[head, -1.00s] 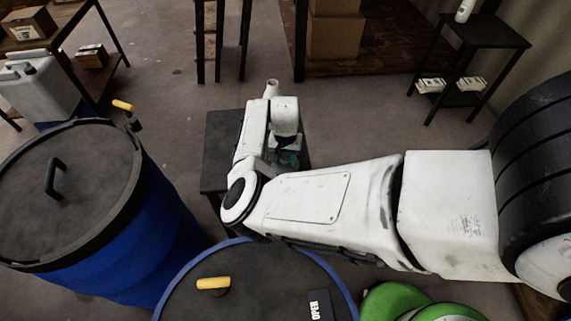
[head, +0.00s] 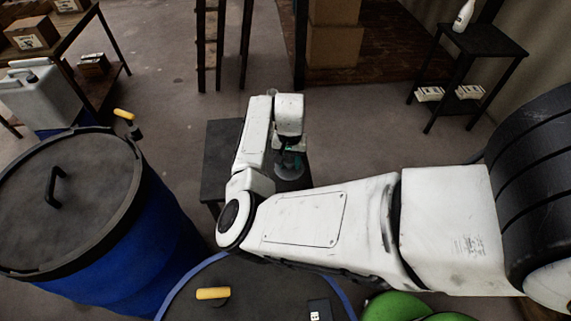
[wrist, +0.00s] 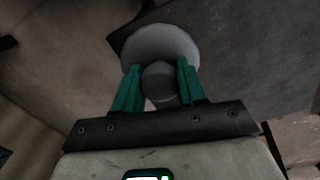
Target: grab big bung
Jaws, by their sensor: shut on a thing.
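The big bung is a grey piece with a wide round disc (wrist: 165,42) and a narrower rounded knob (wrist: 160,82). In the wrist view the knob sits between the two teal fingers of my gripper (wrist: 158,84), which are shut on it. In the head view my gripper (head: 290,148) is beyond my bent wrist, with the grey bung (head: 288,172) just below it, partly hidden. The bung is over the right part of a small dark table (head: 222,160). I cannot tell whether it touches the tabletop.
A lidded blue drum (head: 165,240) stands at the left. Another drum top with a yellow-handled tool (head: 213,293) is at the front, below my arm. Green round things (head: 395,305) lie at the front right. A dark stand with a white bottle (head: 463,16) is at the back right.

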